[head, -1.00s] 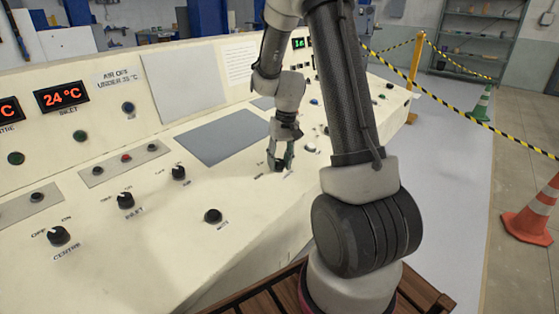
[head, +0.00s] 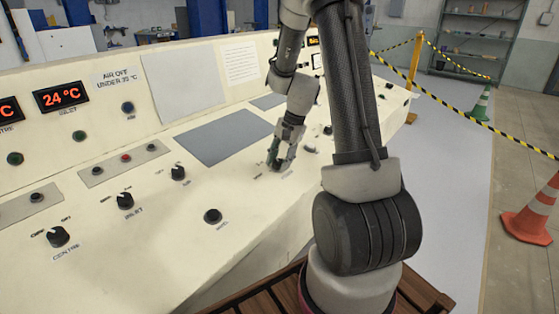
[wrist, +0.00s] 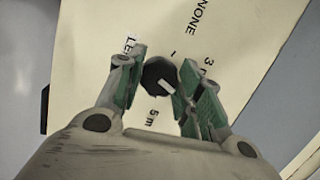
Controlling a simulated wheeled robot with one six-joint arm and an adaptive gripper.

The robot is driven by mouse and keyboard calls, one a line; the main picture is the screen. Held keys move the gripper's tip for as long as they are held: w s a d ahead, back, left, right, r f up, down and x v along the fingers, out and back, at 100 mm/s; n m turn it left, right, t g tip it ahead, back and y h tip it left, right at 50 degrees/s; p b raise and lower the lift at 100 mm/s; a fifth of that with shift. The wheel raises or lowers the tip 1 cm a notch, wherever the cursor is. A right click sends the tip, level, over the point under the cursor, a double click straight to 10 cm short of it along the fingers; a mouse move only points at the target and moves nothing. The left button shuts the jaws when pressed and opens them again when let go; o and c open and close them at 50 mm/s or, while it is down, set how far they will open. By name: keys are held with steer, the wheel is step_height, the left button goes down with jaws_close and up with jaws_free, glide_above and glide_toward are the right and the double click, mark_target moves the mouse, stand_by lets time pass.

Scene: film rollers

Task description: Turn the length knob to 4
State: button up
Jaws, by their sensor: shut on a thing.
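The length knob (wrist: 157,72) is a dark round knob with a white pointer mark. In the wrist view it sits between the two green-padded fingers of my gripper (wrist: 156,88), which is shut on it. The pointer mark lies on the knob's lower right side in that view. Printed labels NONE, 3 m and 5 m stand around the knob, and a label starting with LE is partly hidden by the left finger. In the head view my gripper (head: 279,164) is down at the panel, and its fingers hide the knob.
The cream control panel (head: 160,240) carries other knobs, including the centre knob (head: 58,237), the inlet knob (head: 125,201) and a dark knob (head: 213,216). A white button (head: 311,147) is just right of my gripper. A grey flat plate (head: 222,137) lies behind left.

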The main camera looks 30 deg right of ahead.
steer(key=shift+m, duration=0.5)
steer(key=o, duration=1)
steer(key=shift+o, duration=0.2)
steer(key=v, duration=1.2)
steer(key=shift+s, duration=0.2)
